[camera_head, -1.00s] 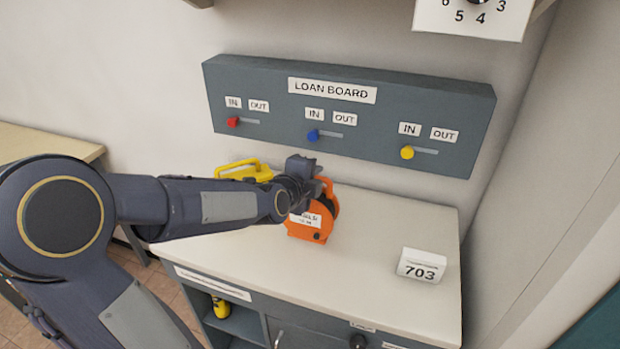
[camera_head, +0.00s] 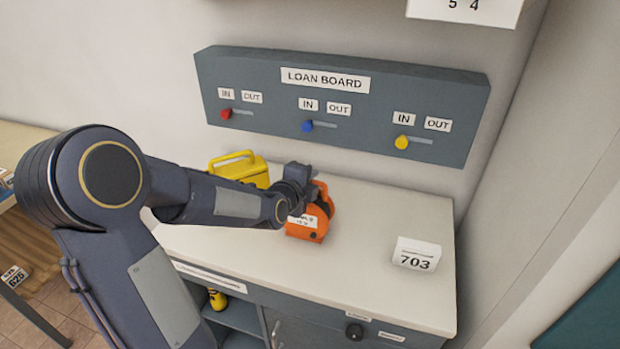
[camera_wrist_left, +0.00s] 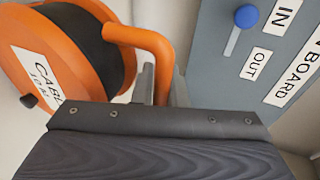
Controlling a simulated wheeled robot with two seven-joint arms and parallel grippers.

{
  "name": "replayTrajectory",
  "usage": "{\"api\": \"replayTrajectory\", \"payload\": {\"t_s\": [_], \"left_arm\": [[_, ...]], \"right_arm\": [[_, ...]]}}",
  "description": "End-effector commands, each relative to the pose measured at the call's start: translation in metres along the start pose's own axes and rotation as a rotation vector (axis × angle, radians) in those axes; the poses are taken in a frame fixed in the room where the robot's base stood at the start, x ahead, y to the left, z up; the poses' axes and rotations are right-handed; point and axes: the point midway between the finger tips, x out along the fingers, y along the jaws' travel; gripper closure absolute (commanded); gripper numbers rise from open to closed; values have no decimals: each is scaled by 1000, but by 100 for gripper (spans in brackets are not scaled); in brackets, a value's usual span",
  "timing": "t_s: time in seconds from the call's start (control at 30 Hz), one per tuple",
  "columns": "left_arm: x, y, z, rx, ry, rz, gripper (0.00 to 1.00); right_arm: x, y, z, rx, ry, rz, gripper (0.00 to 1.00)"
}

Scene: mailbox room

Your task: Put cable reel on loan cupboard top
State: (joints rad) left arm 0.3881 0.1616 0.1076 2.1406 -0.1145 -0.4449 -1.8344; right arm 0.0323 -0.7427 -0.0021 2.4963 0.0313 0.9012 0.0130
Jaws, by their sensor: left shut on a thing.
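The orange cable reel (camera_head: 308,228) with a black drum and a white label is at the white top of the loan cupboard (camera_head: 365,255). It looks upright; whether its base touches the top cannot be told. My left gripper (camera_head: 311,182) is at its orange handle and shut on it. In the left wrist view the reel (camera_wrist_left: 35,65) is at the upper left, and its handle (camera_wrist_left: 150,45) runs into the jaw area. The fingertips are mostly hidden there. My right gripper is not in view.
A yellow case (camera_head: 240,168) stands behind my left arm. A white block marked 703 (camera_head: 416,254) stands to the right. The loan board (camera_head: 340,105) hangs on the wall behind. Free top lies between the reel and the block.

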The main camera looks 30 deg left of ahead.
Motion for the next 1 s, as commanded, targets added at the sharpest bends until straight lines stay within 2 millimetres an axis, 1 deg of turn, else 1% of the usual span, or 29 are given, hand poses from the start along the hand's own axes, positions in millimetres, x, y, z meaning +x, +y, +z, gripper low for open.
{"api": "replayTrajectory", "payload": {"t_s": [0.03,0.07,0.2,0.23,0.57,0.6,0.67,0.77,1.0], "left_arm": [[1,-2,0,1,-1,-11,100],[1,2,0,0,0,0,86],[0,1,0,0,0,0,68],[0,1,0,0,0,1,66],[0,1,0,-1,0,6,66],[-1,-1,0,-1,0,6,66],[-6,1,0,0,0,4,66],[-21,2,1,-1,-1,3,66],[-70,0,1,1,-3,-3,66]], "right_arm": [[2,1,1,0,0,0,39],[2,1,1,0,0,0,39],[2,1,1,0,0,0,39],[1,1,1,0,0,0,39],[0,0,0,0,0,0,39],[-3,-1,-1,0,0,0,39],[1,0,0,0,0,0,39],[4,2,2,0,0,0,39],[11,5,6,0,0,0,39]]}}
